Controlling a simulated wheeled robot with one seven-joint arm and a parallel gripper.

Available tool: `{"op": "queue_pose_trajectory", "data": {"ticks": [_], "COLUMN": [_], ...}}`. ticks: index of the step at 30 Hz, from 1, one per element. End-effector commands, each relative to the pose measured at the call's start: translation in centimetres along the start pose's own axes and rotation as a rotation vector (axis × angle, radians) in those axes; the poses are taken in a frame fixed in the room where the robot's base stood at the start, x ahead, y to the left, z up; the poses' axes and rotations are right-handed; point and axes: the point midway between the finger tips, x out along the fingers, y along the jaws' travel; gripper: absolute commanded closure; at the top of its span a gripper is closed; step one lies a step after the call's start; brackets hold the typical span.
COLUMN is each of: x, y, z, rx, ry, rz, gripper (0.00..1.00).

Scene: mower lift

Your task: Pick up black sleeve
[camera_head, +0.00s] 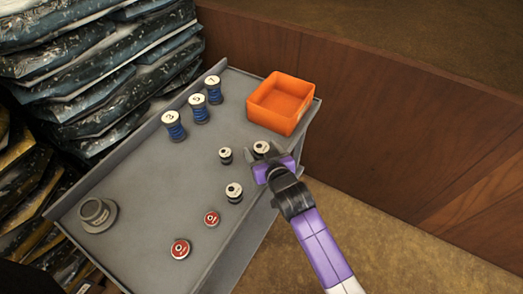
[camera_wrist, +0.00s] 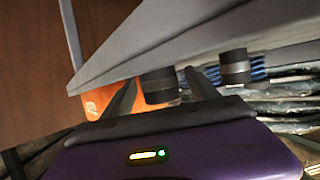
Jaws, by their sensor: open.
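Three small black sleeves with white tops stand on the grey table: one at my gripper (camera_head: 261,147), one to its left (camera_head: 225,155), and one nearer the front (camera_head: 234,192). My gripper (camera_head: 262,160) is open at the table's right edge. In the wrist view, which looks upside down, a black sleeve (camera_wrist: 159,87) shows between the two spread fingers of my gripper (camera_wrist: 160,78), with gaps at its sides. Another black sleeve (camera_wrist: 235,68) is beyond the right finger. Whether the fingers touch the sleeve cannot be told.
An orange bin (camera_head: 280,103) stands at the table's (camera_head: 150,215) back right. Several blue spools (camera_head: 199,109) line the back left. Two red discs (camera_head: 180,249) and a grey round part (camera_head: 98,214) lie in front. Stacked bags (camera_head: 110,70) are at left, a wooden wall (camera_head: 400,120) at right.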

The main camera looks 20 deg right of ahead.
Motion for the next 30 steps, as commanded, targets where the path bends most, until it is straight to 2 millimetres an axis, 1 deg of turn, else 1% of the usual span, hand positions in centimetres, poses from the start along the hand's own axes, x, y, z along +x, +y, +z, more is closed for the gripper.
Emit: {"op": "queue_pose_trajectory", "data": {"ticks": [1, 2, 3, 5, 6, 8, 9, 11, 12, 24, 26, 30], "x": [0.0, 0.0, 0.0, 0.0, 0.0, 0.0, 0.0, 0.0, 0.0, -0.1, -0.2, -0.6], "y": [0.0, 0.0, 0.0, 0.0, 0.0, 0.0, 0.0, 0.0, 0.0, 0.0, 0.0, 0.0], "z": [0.0, 0.0, 0.0, 0.0, 0.0, 0.0, 0.0, 0.0, 0.0, -0.3, -0.6, -1.7], "rx": [0.000, 0.000, 0.000, 0.000, 0.000, 0.000, 0.000, 0.000, 0.000, 0.000, 0.000, 0.001], "ry": [0.000, 0.000, 0.000, 0.000, 0.000, 0.000, 0.000, 0.000, 0.000, 0.004, 0.005, 0.007], "rz": [0.000, 0.000, 0.000, 0.000, 0.000, 0.000, 0.000, 0.000, 0.000, 0.000, 0.000, 0.000], "gripper": [0.32, 0.37, 0.45, 0.57, 0.65, 0.77, 0.85, 0.96, 1.00, 1.00, 1.00, 1.00]}}
